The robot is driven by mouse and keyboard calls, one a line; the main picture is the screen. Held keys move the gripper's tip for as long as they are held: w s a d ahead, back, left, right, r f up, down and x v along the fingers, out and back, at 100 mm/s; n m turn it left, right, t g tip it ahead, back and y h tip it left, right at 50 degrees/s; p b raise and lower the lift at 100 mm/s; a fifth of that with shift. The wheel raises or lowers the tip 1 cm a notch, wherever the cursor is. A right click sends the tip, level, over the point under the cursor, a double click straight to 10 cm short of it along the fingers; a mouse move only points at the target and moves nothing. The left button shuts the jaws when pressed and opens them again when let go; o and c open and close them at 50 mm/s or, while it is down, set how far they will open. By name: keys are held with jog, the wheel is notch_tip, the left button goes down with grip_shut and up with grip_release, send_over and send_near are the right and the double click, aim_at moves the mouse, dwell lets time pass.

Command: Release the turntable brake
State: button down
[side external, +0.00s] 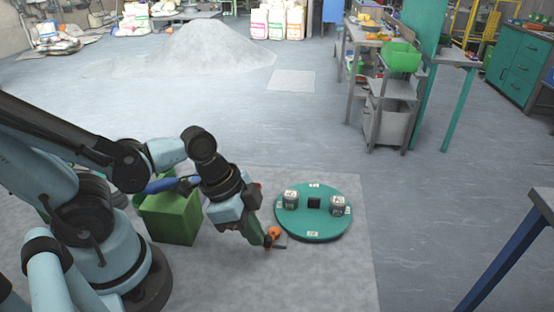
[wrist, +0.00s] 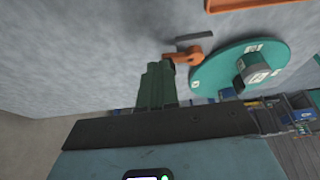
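The round green turntable (side external: 313,228) lies flat on the floor right of my gripper. It carries two small grey labelled blocks (side external: 291,199) (side external: 337,205) and a black square piece at its centre. An orange lever (side external: 274,233), apparently the brake, sits at its lower left edge. In the wrist view the lever (wrist: 188,56) lies beside the turntable (wrist: 215,72), next to a dark grey bar. My gripper (side external: 262,240) points down with its green fingers at the lever. In the wrist view the fingers (wrist: 159,66) look close together, near the lever's left end. Contact is unclear.
A green bin (side external: 172,218) stands left of my gripper, close to my arm. A grey powder heap (side external: 205,50) lies at the back. A workbench and cart (side external: 390,95) stand at back right. An orange bar (wrist: 250,4) crosses the wrist view's top. Floor right of the turntable is clear.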

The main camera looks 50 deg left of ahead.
jog(key=shift+d, duration=0.3)
jog(key=shift+a, duration=0.1)
jog(key=shift+w+a, duration=0.1)
jog(key=shift+a, duration=0.6)
jog(key=shift+r, duration=0.15)
